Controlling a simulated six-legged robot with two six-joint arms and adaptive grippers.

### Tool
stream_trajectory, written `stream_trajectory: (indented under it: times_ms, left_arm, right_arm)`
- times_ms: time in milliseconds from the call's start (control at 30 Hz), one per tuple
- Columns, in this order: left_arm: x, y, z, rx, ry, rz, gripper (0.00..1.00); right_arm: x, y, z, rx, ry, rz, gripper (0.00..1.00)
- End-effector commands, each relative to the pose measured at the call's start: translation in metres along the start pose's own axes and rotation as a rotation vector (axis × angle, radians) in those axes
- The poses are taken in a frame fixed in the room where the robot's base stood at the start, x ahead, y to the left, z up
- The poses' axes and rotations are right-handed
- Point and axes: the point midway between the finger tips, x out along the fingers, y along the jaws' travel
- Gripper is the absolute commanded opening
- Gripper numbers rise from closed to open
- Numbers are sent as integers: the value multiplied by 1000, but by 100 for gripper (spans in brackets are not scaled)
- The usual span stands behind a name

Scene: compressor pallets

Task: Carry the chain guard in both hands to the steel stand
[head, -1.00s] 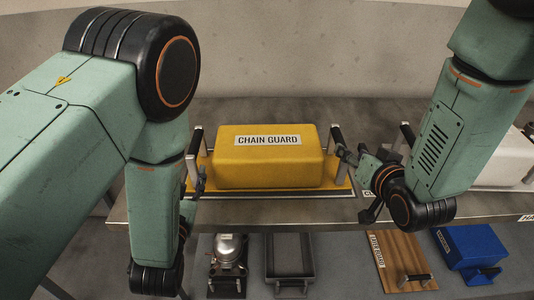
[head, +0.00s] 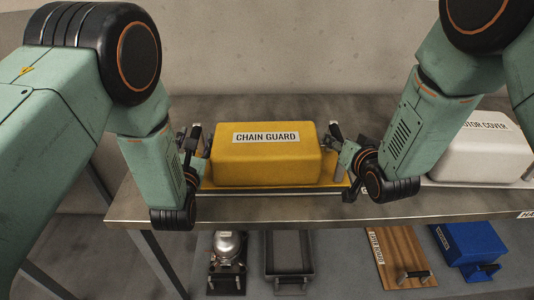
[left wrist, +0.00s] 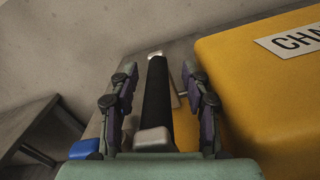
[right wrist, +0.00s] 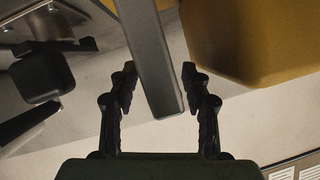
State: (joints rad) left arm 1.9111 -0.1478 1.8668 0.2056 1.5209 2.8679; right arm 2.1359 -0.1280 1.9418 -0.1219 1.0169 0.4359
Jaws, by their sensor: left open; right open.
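The yellow chain guard (head: 266,158) sits on the steel table, its label facing me, with an upright-post handle at each end. My left gripper (head: 193,141) is at its left handle. In the left wrist view the open fingers (left wrist: 158,95) stand on either side of the black handle bar (left wrist: 155,100). My right gripper (head: 338,146) is at the right handle. In the right wrist view its open fingers (right wrist: 159,85) have the dark handle bar (right wrist: 150,60) between them. The yellow body also shows there (right wrist: 250,45). I cannot tell whether any finger touches a bar.
A white motor cover (head: 472,150) stands on the table (head: 270,208) to the right. Below it, a lower surface holds a metal compressor (head: 227,250), a dark tray (head: 289,262), a wooden board (head: 397,260) and a blue box (head: 466,245). The steel stand cannot be identified.

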Motion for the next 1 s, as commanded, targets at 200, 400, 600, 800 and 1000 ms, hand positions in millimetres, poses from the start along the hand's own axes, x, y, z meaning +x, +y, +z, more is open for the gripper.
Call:
stream_trajectory:
  times_ms: [200, 400, 600, 800, 1000]
  left_arm:
    - [8, 0, 0, 1, 0, -1, 48]
    - [8, 0, 0, 1, 0, -1, 48]
    - [8, 0, 0, 1, 0, -1, 33]
    - [7, 0, 0, 1, 0, 0, 16]
    - [8, 0, 0, 1, -1, 0, 0]
  right_arm:
    - [5, 0, 0, 0, -1, 0, 48]
    - [5, 0, 0, 0, -1, 0, 48]
    - [5, 0, 0, 0, -1, 0, 33]
    - [5, 0, 0, 0, -1, 0, 16]
    - [5, 0, 0, 0, 0, 0, 0]
